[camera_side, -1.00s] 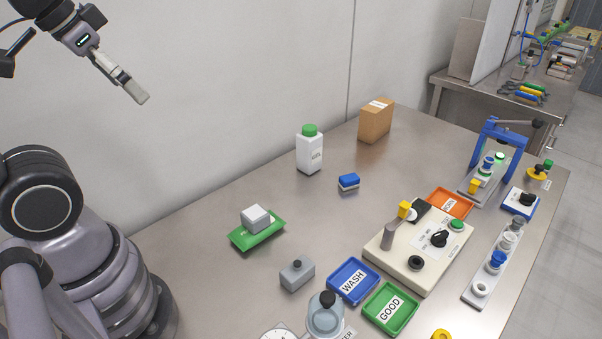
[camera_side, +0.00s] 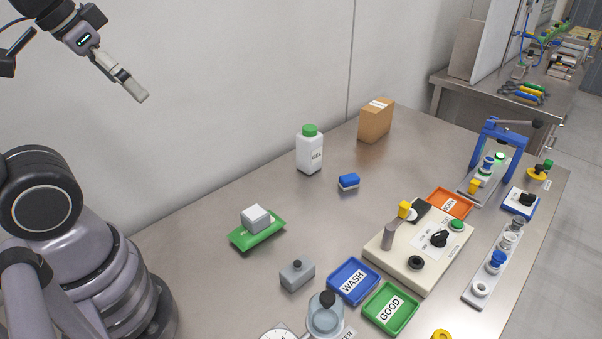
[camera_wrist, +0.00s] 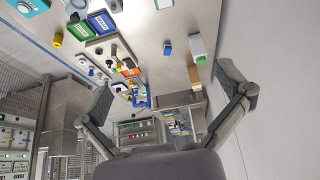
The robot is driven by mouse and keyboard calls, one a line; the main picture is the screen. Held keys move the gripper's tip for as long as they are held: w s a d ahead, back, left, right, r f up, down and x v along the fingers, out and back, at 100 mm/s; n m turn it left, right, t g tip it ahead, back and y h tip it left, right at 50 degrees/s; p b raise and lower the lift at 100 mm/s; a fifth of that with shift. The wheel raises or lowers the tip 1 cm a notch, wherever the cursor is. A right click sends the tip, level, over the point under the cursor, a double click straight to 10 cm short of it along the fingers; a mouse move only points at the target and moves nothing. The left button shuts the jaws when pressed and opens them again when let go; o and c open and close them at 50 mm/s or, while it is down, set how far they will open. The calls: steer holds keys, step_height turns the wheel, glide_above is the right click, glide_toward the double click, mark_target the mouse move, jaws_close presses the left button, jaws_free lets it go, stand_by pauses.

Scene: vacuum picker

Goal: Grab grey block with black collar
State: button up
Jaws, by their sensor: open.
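The grey block (camera_side: 297,276) with a small black collar (camera_side: 297,264) on top stands upright on the metal table in the side view. It is left of the blue WASH tray and in front of the green tray with the white block. My gripper (camera_side: 137,90) is raised high at the upper left of the side view, far from the block. In the wrist view my gripper (camera_wrist: 172,100) has its two fingers spread wide with nothing between them.
The WASH tray (camera_side: 353,281), GOOD tray (camera_side: 391,309) and a glass jar (camera_side: 325,318) stand near the block. A green tray (camera_side: 246,238) holds a white block (camera_side: 256,218). A white bottle (camera_side: 309,154) and blue block (camera_side: 348,181) stand farther back. The beige ejector box (camera_side: 400,262) is to the right.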

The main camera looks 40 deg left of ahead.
steer(key=n+g+h, duration=0.5)
steer(key=n+h, duration=0.8)
steer(key=n, duration=0.2)
glide_above(295, 264)
steer(key=s+a, duration=0.3)
steer(key=a, duration=0.2)
step_height(295, 264, down, 23)
steer(key=f+n+t, duration=0.1)
steer(key=f+n, duration=0.1)
steer(key=f, duration=0.2)
steer(key=a+f+n+t, duration=0.1)
steer(key=f+n, duration=0.1)
steer(key=f, duration=0.2)
steer(key=f+n+t, duration=0.2)
steer(key=f+n, duration=0.1)
steer(key=f, duration=0.1)
steer(key=shift+w+a+f, duration=0.2)
steer(key=shift+w+a, duration=0.05)
steer(key=shift+a, duration=0.05)
steer(key=shift+d+f, duration=0.2)
steer(key=shift+f, duration=0.05)
steer(key=x, duration=0.7)
steer(key=shift+w+a, duration=0.1)
steer(key=shift+w, duration=0.05)
steer(key=shift+c, duration=0.4)
